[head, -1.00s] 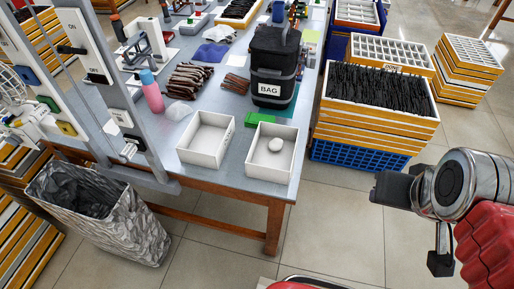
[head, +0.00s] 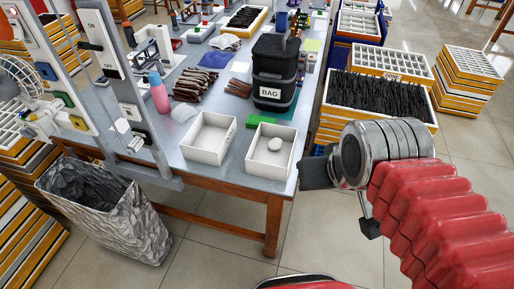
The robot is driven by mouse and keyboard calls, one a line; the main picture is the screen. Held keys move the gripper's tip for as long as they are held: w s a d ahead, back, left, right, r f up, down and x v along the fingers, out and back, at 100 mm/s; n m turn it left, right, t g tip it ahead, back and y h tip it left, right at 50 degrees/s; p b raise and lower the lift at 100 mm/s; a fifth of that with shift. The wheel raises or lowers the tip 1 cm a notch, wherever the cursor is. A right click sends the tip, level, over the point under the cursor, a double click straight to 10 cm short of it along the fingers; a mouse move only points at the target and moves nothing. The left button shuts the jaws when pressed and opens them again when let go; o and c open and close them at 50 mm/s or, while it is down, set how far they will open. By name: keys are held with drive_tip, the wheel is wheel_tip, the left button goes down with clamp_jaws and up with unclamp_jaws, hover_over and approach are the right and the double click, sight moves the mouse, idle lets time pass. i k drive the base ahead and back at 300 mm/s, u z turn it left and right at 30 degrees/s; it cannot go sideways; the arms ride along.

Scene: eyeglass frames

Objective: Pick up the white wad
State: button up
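The white wad (head: 275,144) is a small rounded lump inside the right-hand white open box (head: 262,168), near the front corner of the table. My gripper (head: 312,174) is a dark block at the end of my arm, just right of that box and past the table's right edge in the picture. Its fingers cannot be made out, so whether it is open or shut does not show. It looks apart from the wad.
An empty white box (head: 205,157) stands left of the wad's box. A black bag (head: 273,75) stands behind. Crates with black frames (head: 375,97) stand right. A bin (head: 107,210) stands front left.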

sight(275, 143)
drive_tip(key=u, duration=1.35)
drive_tip(key=i, duration=1)
drive_tip(key=u, duration=0.05)
